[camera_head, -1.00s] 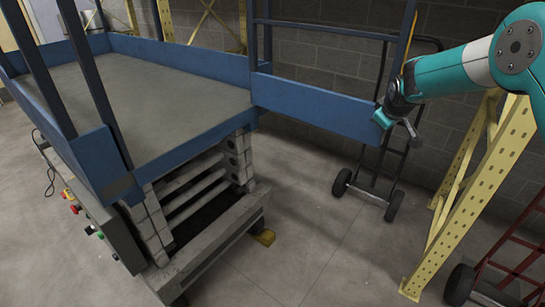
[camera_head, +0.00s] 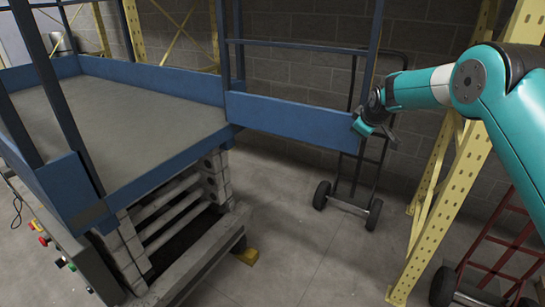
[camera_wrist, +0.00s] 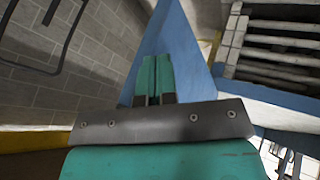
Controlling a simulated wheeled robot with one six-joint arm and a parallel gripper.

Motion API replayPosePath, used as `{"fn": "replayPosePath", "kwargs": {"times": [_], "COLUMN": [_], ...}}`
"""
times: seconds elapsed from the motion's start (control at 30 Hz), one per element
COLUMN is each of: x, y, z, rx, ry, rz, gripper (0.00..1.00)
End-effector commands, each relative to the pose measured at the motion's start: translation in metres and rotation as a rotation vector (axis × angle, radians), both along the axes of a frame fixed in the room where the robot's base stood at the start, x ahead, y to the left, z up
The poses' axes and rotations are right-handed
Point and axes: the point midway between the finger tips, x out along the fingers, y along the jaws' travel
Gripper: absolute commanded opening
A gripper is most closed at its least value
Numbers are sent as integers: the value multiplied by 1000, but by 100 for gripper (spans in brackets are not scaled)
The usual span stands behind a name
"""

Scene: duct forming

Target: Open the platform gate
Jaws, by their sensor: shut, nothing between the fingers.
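The blue platform gate (camera_head: 290,115) has a solid lower panel and thin rails above it. It stands swung out from the platform (camera_head: 130,110), extending right from the platform's corner and leaving the near end of the deck open. My gripper (camera_head: 362,127) is at the gate's free end, by the lower corner of its panel. In the wrist view my teal fingers (camera_wrist: 153,78) are shut together with nothing between them. The blue gate panel (camera_wrist: 178,35) lies just beyond them there; I cannot tell whether they touch it.
A dark hand truck (camera_head: 350,190) stands behind the gate's free end, near the block wall (camera_head: 300,75). A yellow rack upright (camera_head: 425,230) and a red hand truck (camera_head: 490,260) are at the right. Bare floor (camera_head: 300,255) lies below the gate.

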Motion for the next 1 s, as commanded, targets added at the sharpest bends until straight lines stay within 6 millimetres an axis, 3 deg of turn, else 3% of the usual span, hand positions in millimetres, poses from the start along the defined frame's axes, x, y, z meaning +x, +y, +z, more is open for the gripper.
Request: {"fn": "replayPosePath", "kwargs": {"times": [0.23,0.4,0.7,1.0], "x": [-5,-26,-63,-83], "y": [6,25,16,12], "z": [-1,-3,50,78], "rx": [0,-1,1,0], "ry": [-1,-1,-5,0], "rz": [2,9,8,7], "gripper": [0,0,0,0]}}
